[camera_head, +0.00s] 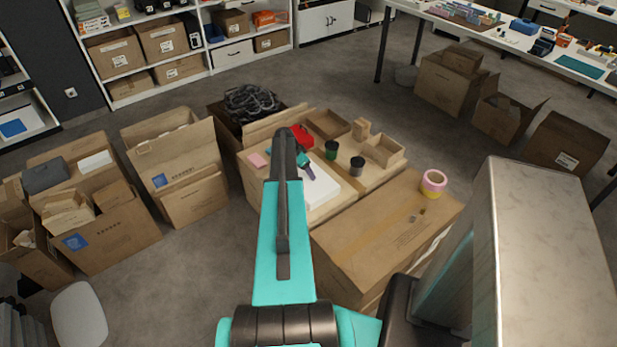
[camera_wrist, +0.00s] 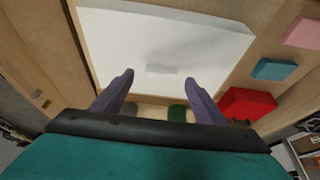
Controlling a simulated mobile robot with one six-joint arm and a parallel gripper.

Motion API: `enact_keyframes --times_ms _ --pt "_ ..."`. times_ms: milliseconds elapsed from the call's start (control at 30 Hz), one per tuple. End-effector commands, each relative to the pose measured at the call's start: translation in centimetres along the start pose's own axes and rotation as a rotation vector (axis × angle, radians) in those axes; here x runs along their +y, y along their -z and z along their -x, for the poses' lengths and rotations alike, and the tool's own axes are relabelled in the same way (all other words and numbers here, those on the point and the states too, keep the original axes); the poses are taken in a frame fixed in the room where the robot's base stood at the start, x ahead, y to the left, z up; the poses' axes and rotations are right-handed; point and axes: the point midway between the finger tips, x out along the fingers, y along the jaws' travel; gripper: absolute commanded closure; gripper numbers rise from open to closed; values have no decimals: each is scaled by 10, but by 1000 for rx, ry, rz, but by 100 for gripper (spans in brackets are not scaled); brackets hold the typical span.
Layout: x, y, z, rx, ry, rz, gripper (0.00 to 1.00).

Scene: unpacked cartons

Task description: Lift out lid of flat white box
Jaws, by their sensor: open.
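I cannot make out a seam between lid and box. My gripper (camera_wrist: 159,77) is open, with its two purple fingers apart on either side of the tab. Nothing is between them. In the head view my gripper (camera_head: 307,169) is over the box, partly hidden by my arm.
A red block (camera_wrist: 247,106), a teal block (camera_wrist: 274,69) and a pink block (camera_wrist: 304,33) lie beside the box. A green cup (camera_head: 331,150) and a dark cup (camera_head: 357,166) stand behind it. A closed carton (camera_head: 380,240) with a tape roll (camera_head: 433,184) is on the right.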

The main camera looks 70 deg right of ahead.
Motion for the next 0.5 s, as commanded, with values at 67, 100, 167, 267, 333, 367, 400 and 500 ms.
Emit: enact_keyframes --times_ms 67,100,167,267,333,367,400,500 --pt "-1 1 -10 -1 -2 0 34" --pt "-1 0 -13 -1 -2 0 34" --pt "-1 0 -17 -1 -1 0 34" --pt "0 0 -21 0 0 0 34" --pt "0 0 -21 0 0 -1 34" --pt "0 0 -21 0 0 -1 34" --pt "0 0 -21 0 0 -1 34" --pt "0 0 -21 0 0 -1 34"
